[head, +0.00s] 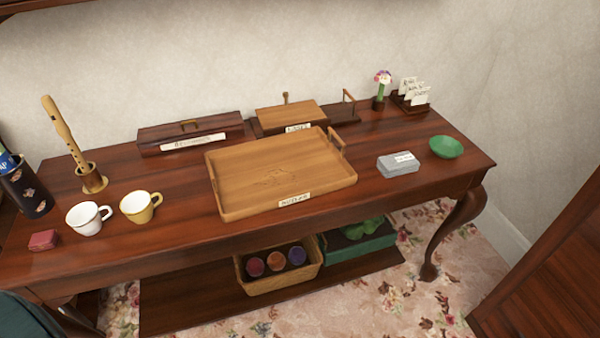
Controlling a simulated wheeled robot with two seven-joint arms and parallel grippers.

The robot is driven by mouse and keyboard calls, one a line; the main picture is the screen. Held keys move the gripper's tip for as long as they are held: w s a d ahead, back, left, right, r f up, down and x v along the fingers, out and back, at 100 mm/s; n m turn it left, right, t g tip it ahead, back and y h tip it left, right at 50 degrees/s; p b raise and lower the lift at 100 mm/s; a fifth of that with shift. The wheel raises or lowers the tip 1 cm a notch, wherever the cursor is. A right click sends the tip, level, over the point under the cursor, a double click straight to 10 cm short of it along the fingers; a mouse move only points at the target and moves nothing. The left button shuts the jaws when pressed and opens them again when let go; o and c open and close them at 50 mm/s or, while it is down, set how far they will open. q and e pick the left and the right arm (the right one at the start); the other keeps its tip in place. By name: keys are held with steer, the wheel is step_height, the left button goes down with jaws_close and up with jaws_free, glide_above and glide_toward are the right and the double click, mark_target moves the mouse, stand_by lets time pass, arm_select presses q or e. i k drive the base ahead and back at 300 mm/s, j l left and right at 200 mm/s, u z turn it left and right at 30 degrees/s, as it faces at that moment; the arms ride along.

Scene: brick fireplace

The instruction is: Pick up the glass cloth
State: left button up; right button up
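A light grey, flat, folded-looking bundle (398,166) lies on the right part of the wooden table, just right of the wooden tray. A small white label sits on its top; its writing is too small to read. It looks like folded cloth and may be the glass cloth. Nothing covers it. Neither of my grippers shows in the head view.
A wooden tray (245,170) fills the middle of the table (180,225). A green bowl (446,147) stands right of the grey bundle. White (85,219) and yellow (138,207) cups stand left. The table's front right is clear.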

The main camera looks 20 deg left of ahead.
mark_target(396, 164)
steer(key=i+l+u, duration=0.15)
steer(key=l, duration=0.2)
steer(key=i+l+u, duration=0.1)
steer(key=l, duration=0.25)
steer(key=i+l+u, duration=0.25)
steer(key=i+l, duration=0.15)
steer(key=l, duration=0.35)
steer(key=i+l+u, duration=0.15)
steer(key=l, duration=0.25)
steer(key=l+u, duration=0.1)
steer(key=l, duration=0.3)
steer(key=i, duration=0.05)
